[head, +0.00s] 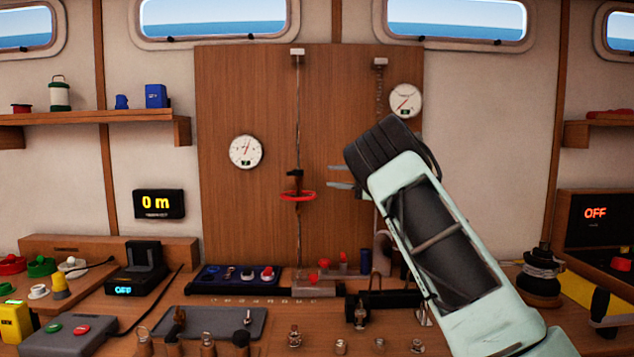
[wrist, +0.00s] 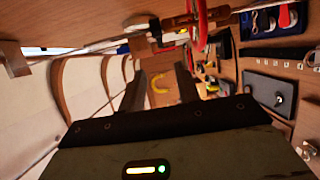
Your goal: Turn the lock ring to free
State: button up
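A red ring (head: 298,196), which looks like the lock ring, sits around a vertical rod (head: 298,120) on the wooden panel. A dark fitting (head: 295,175) is just above it on the rod. My gripper (head: 335,177) is to the right of the ring and slightly higher in the head view, its fingers pointing left. In the wrist view the red ring (wrist: 198,25) is at the top, beyond and to the side of my gripper (wrist: 160,76). The fingers are apart with nothing held between them, and do not appear to touch the ring.
A second rod (head: 380,95) runs down the panel's right side, partly hidden by my arm. A round gauge (head: 246,152) is left of the ring, another (head: 405,100) at upper right. Below, the bench holds a blue switch panel (head: 238,276), red-topped parts (head: 325,266) and a grey tray (head: 212,322).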

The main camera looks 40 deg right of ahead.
jog(key=shift+v, duration=1.4)
